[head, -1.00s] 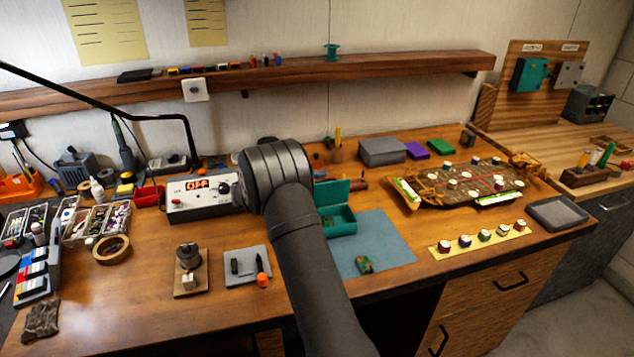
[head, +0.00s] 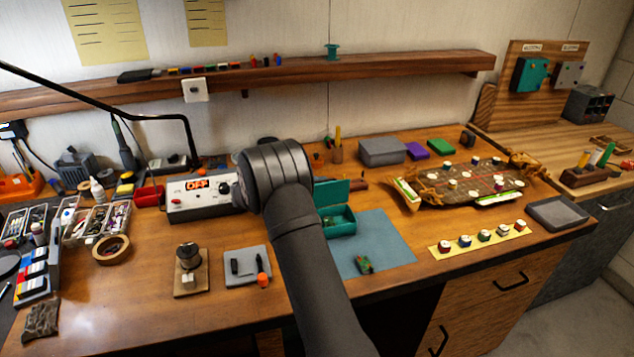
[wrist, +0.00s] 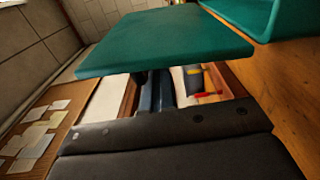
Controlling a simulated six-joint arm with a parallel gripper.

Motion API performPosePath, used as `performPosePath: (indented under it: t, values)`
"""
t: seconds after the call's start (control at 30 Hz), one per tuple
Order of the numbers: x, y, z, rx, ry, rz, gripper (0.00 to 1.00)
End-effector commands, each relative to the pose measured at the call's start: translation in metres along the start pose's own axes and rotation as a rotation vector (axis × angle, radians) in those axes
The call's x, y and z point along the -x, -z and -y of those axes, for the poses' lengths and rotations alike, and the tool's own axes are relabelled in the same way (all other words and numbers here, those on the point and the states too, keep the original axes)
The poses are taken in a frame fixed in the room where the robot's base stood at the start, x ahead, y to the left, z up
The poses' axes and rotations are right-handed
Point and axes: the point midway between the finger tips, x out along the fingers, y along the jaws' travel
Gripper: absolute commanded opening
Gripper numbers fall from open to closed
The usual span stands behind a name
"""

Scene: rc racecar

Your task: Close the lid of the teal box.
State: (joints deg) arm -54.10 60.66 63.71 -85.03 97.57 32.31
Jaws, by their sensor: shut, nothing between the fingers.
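The teal box (head: 340,222) stands on the bench, partly behind my arm in the head view. Its teal lid (head: 332,192) is raised, standing up from the back edge of the box. In the wrist view the lid (wrist: 165,42) spans the upper middle, and part of the box (wrist: 280,15) shows at the top right. My gripper (wrist: 156,88) is shut and empty, close to the lid, which covers its fingertips. I cannot tell whether they touch. In the head view my arm hides the gripper.
A blue-grey mat (head: 385,240) with a small green and red item (head: 365,265) lies in front of the box. A power supply (head: 198,200) stands to the left.

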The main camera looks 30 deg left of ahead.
Motion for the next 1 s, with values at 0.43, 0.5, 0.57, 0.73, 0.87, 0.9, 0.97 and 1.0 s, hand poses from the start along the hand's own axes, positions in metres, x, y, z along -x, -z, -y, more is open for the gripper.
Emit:
performPosePath:
  t: [0.43, 0.5, 0.57, 0.73, 0.87, 0.9, 0.97, 1.0]
  values:
    - [0.0, 0.0, 0.0, 0.0, 0.0, 0.0, 0.0]
    - [0.0, 0.0, 0.0, 0.0, 0.0, 0.0, 0.0]
    - [0.0, 0.0, 0.0, 0.0, 0.0, 0.0, 0.0]
    - [0.0, 0.0, 0.0, 0.0, 0.0, 0.0, 0.0]
    - [0.0, 0.0, 0.0, 0.0, 0.0, 0.0, 0.2]
    - [0.0, 0.0, 0.0, 0.0, 0.0, 0.0, 0.27]
    - [0.0, 0.0, 0.0, 0.0, 0.0, 0.0, 0.31]
    - [0.0, 0.0, 0.0, 0.0, 0.0, 0.0, 0.31]
